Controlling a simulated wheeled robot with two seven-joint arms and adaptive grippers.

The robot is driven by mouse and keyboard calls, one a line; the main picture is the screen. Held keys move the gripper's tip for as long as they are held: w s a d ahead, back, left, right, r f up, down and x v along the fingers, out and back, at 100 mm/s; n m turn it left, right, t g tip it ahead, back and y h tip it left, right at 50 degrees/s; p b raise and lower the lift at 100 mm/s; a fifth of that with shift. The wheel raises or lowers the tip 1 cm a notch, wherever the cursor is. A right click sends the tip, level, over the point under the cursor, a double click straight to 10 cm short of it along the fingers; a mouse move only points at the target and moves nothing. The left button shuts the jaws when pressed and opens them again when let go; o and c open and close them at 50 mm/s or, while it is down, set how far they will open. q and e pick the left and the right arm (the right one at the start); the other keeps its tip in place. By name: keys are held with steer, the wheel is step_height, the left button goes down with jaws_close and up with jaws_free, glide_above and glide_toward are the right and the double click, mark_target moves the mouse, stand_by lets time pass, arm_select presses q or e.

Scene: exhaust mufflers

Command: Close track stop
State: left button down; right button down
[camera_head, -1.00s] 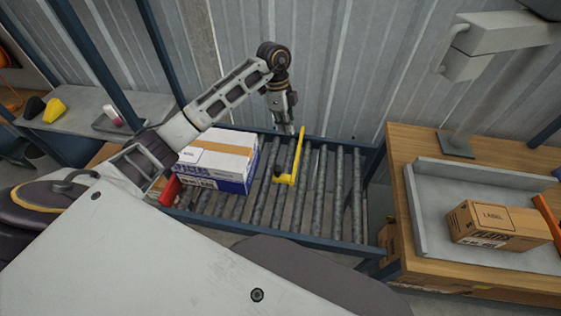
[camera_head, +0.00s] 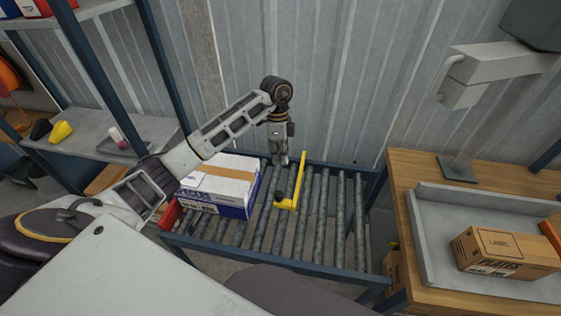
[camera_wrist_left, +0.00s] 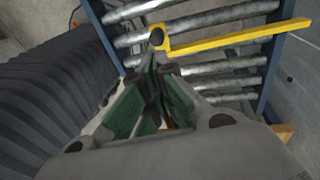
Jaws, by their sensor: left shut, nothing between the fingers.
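The track stop is a yellow bar with a dark round knob (camera_head: 293,190), lying across the grey rollers of the conveyor (camera_head: 325,215). In the left wrist view the yellow bar (camera_wrist_left: 235,40) runs across the rollers, just beyond my fingers. My left gripper (camera_head: 281,162) is shut and empty, pointing down over the far part of the rollers, left of the bar's far end. Its green-padded fingers (camera_wrist_left: 160,75) show in the left wrist view, apart from the bar as far as I can tell. My right gripper is not in view.
A white and blue box (camera_head: 222,185) sits on the rollers left of the stop, by a red piece (camera_head: 171,214). The rollers to the right are bare. A wooden table (camera_head: 410,170) at right bears a metal tray with a brown carton (camera_head: 508,252). A corrugated wall stands behind.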

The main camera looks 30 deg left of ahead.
mark_target(282, 193)
arm_select(q)
steer(key=p+x, duration=0.1)
steer(key=x, duration=1.2)
steer(key=shift+p, duration=0.4)
steer(key=shift+s, duration=0.1)
